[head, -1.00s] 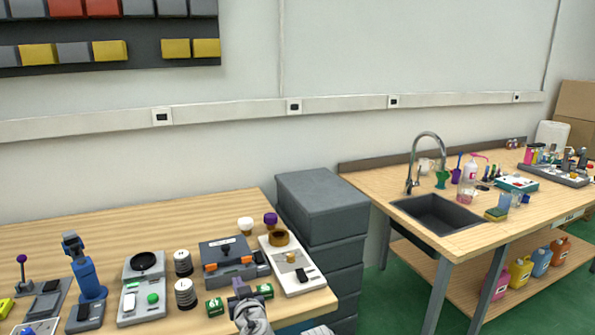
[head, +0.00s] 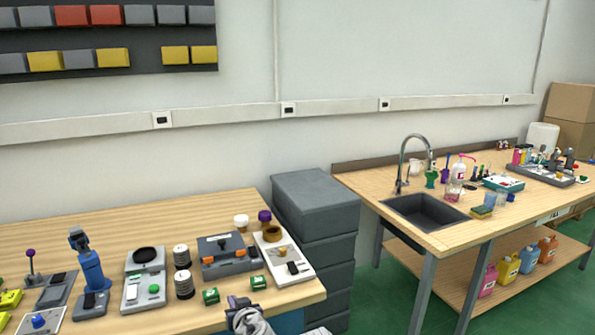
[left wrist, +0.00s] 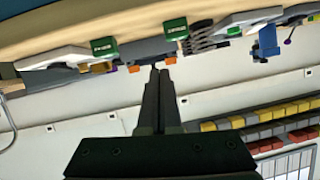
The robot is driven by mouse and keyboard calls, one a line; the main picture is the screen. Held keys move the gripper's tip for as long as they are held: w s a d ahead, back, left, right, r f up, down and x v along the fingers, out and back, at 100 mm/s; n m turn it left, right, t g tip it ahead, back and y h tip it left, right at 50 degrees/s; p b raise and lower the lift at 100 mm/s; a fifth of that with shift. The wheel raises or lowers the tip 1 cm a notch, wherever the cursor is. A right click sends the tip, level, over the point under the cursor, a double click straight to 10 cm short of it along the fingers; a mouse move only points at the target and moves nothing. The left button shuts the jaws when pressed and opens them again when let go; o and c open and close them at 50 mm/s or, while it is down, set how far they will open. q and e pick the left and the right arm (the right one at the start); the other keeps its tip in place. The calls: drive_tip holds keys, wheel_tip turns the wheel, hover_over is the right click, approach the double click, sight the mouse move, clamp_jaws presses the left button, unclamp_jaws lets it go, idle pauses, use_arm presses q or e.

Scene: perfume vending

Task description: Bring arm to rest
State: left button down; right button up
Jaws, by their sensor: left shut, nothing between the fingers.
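My left gripper (head: 237,303) is at the bottom of the head view, at the front edge of the left wooden table (head: 140,218). In the left wrist view its two dark fingers (left wrist: 158,76) lie together with nothing between them. It is apart from the two green blocks (head: 211,296) behind it on the table. The wrist view shows the table and its devices upside down, beyond the fingertips. My right gripper does not show.
A grey and orange device (head: 227,256), a white tray (head: 296,269) and black-white spools (head: 182,257) stand near the front edge. Grey drawers (head: 317,205) stand between this table and the sink bench (head: 362,190). The back of the left table is clear.

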use_arm(q)
drive_tip(key=s+d+f+m+g+h+p, duration=0.2)
drive_tip(key=s+d+m+g+p, duration=0.2)
drive_tip(key=s, duration=0.6)
drive_tip(key=s+d+f+m+g+h+p, duration=0.3)
drive_tip(key=s+d+g, duration=0.3)
drive_tip(key=s+g, duration=0.2)
drive_tip(key=shift+s+d+f+m+p, duration=0.25)
drive_tip(key=shift+s+f+m+p, duration=0.15)
drive_tip(key=shift+s, duration=0.55)
